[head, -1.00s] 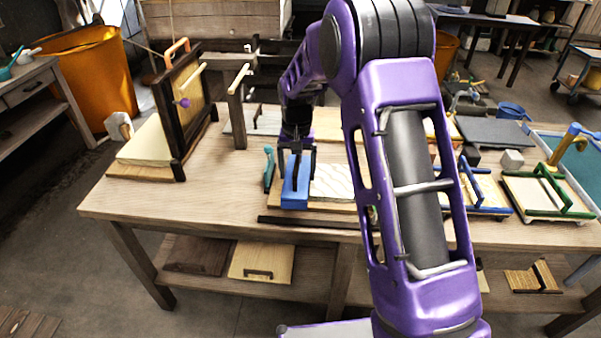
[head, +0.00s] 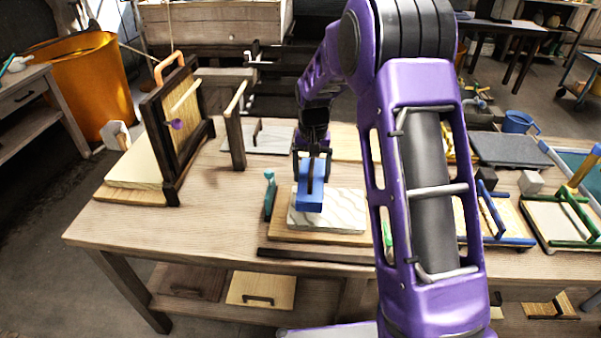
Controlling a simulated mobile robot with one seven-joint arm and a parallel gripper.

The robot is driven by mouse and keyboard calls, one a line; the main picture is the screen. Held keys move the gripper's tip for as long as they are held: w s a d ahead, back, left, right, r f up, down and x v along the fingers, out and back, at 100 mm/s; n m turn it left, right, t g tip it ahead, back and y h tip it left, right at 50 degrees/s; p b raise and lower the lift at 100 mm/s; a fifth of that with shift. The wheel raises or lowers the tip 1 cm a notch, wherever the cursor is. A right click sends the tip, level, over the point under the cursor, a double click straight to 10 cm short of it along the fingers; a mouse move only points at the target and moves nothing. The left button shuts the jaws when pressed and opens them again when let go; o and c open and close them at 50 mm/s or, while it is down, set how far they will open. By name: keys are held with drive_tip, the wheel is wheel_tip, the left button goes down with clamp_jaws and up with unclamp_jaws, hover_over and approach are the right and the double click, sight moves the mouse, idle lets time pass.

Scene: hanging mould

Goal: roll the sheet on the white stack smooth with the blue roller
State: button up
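The white stack (head: 345,213), with a wavy-grained top, lies on a wooden board near the table's front edge. The blue roller (head: 311,199) is a blue block-like body over the left part of the stack. My gripper (head: 312,168) comes down from above and behind, its dark fingers around the roller's upright dark handle. It appears shut on that handle. I cannot tell whether the roller touches the sheet or hovers just above it. The sheet's edges are hard to tell from the stack, and its left-back part is hidden by the roller and gripper.
A teal tool (head: 269,196) stands just left of the board. A dark upright frame (head: 174,130) and a wooden post (head: 236,135) stand further left. Green-framed and blue-framed moulds lie right, partly behind my arm. The table's left front is clear.

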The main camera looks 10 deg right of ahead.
drive_tip(key=d+f+b, duration=0.1)
drive_tip(key=d, duration=0.3)
drive_tip(key=s+d+f+b, duration=0.1)
drive_tip(key=d, duration=0.3)
drive_tip(key=s+d+f, duration=0.1)
drive_tip(key=d, duration=0.4)
drive_tip(key=shift+s+f+b, duration=0.1)
drive_tip(key=shift+s+b, duration=0.1)
drive_tip(key=shift+b, duration=0.2)
drive_tip(key=shift+f+b, duration=0.35)
drive_tip(key=shift+f, duration=0.3)
drive_tip(key=shift+f+b, duration=0.4)
drive_tip(key=shift+f, duration=0.25)
